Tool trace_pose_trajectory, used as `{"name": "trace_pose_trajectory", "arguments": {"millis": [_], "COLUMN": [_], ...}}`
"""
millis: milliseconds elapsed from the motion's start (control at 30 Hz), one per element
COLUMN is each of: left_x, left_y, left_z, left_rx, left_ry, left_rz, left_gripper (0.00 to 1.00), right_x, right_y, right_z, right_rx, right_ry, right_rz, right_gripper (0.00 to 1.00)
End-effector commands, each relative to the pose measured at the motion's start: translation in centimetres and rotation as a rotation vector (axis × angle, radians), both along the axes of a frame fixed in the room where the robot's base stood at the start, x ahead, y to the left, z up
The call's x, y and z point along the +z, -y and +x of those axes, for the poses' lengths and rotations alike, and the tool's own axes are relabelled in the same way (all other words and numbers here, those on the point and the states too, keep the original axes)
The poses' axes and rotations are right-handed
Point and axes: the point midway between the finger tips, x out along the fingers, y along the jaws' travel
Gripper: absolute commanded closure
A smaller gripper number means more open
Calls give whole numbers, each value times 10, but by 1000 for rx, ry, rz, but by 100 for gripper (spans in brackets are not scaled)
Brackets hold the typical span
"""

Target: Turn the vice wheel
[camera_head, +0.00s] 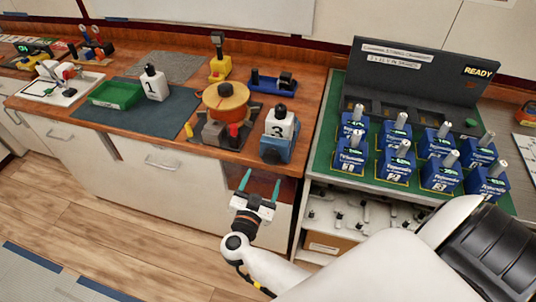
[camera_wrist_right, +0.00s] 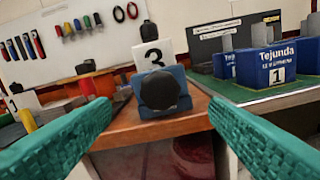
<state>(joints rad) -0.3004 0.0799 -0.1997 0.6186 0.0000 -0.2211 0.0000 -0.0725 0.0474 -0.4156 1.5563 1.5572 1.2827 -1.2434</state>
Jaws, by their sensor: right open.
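A blue vice-like block (camera_head: 276,149) stands at the front edge of the wooden bench, with a white card marked 3 (camera_head: 279,125) above it. In the right wrist view the block (camera_wrist_right: 188,92) faces me, with a dark round wheel or knob (camera_wrist_right: 160,91) on its front. My right gripper (camera_head: 261,178) is open and empty, below and in front of the bench edge. Its teal fingers point toward the block, one either side of the wheel in the wrist view, apart from it. My left gripper is not in view.
An orange round device (camera_head: 226,97) stands left of the block. A green bin (camera_head: 116,94) and a card marked 1 (camera_head: 154,86) are farther left. Blue labelled breakers (camera_head: 396,162) stand in rows on the green-topped table at right.

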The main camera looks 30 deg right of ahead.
Motion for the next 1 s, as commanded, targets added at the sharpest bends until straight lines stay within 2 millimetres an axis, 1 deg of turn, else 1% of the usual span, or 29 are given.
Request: {"name": "trace_pose_trajectory", "arguments": {"millis": [33,200,400,600,867,967,1000], "left_x": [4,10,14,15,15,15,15], "left_y": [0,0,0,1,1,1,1], "left_z": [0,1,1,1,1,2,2], "left_rx": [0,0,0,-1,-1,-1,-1], "left_ry": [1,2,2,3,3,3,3], "left_rz": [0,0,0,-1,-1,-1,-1], "left_gripper": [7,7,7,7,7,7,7], "right_x": [3,3,2,1,1,1,1], "right_y": [9,36,59,68,69,69,69], "right_z": [8,31,51,59,59,59,59], "right_rx": [0,1,1,2,1,1,1], "right_ry": [2,3,2,3,3,2,3], "right_rz": [-7,-6,-4,-1,0,0,0], "right_gripper": [30,30,30,30,30,45,52]}}
